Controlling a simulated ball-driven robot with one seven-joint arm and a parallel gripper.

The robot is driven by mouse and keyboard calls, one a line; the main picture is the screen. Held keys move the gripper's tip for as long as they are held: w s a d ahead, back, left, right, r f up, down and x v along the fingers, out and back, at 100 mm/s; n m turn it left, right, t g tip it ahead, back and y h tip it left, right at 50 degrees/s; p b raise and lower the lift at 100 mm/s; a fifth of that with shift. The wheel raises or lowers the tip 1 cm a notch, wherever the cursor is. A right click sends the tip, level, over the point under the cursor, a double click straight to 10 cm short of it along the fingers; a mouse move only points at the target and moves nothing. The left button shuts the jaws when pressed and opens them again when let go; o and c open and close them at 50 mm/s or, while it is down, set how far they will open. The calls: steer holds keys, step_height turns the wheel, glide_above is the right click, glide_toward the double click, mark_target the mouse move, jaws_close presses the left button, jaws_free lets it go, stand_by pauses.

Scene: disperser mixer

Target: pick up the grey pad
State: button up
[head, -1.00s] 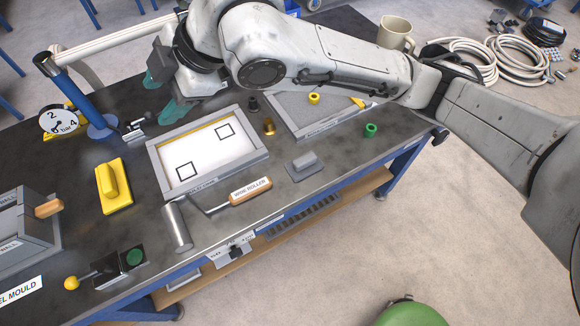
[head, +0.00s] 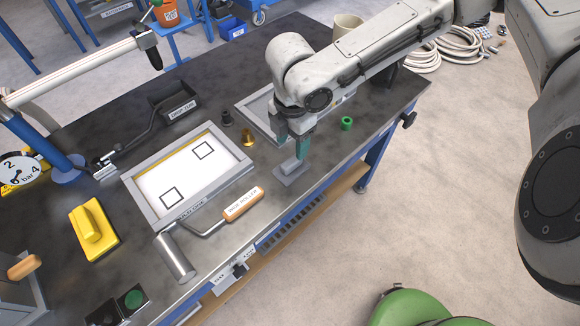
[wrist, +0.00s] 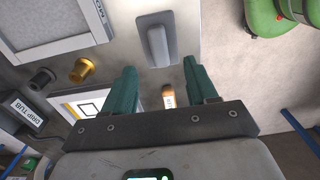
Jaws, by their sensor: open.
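The grey pad (head: 288,174) is a flat grey block with a raised grey handle. It lies on the dark bench near its front edge, right of the framed white panel. Nothing is between the fingers. The exact height above the pad cannot be told.
The wire roller (head: 242,205) lies left of the pad, and the framed white panel (head: 215,185) behind it. A green ring (head: 346,123) and a brass part (head: 247,138) stand nearby. A yellow float (head: 94,232) lies at the left. The bench's front edge is close.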

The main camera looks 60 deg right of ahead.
mark_target(292, 161)
steer(key=shift+f, duration=3.5)
jaws_close()
